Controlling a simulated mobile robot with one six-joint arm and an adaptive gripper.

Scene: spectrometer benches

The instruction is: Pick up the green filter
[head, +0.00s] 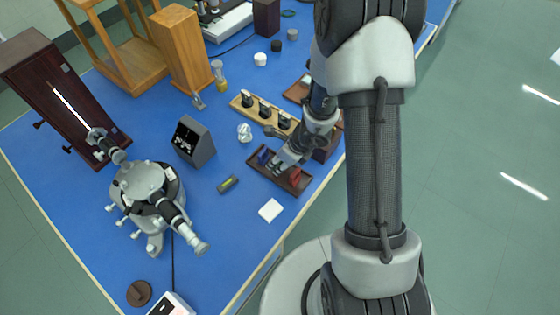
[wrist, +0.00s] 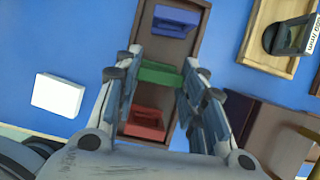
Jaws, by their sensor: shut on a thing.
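The green filter (wrist: 158,74) is between the two fingers of my gripper (wrist: 162,66) in the wrist view, with both fingers touching its ends. My gripper (head: 280,168) is over the dark brown tray (head: 300,188) in the head view and hides the green filter there. The tray also shows in the wrist view (wrist: 192,42). A blue filter (wrist: 175,21) and a red filter (wrist: 144,124) sit in the tray on either side of the green one. I cannot tell whether the green filter is clear of the tray.
A white square (head: 270,210) lies near the tray. A wooden rack (head: 240,105) with dark pieces stands behind it. A glass piece (head: 244,132), a dark slanted box (head: 193,142) and a spectrometer (head: 150,187) stand to the left.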

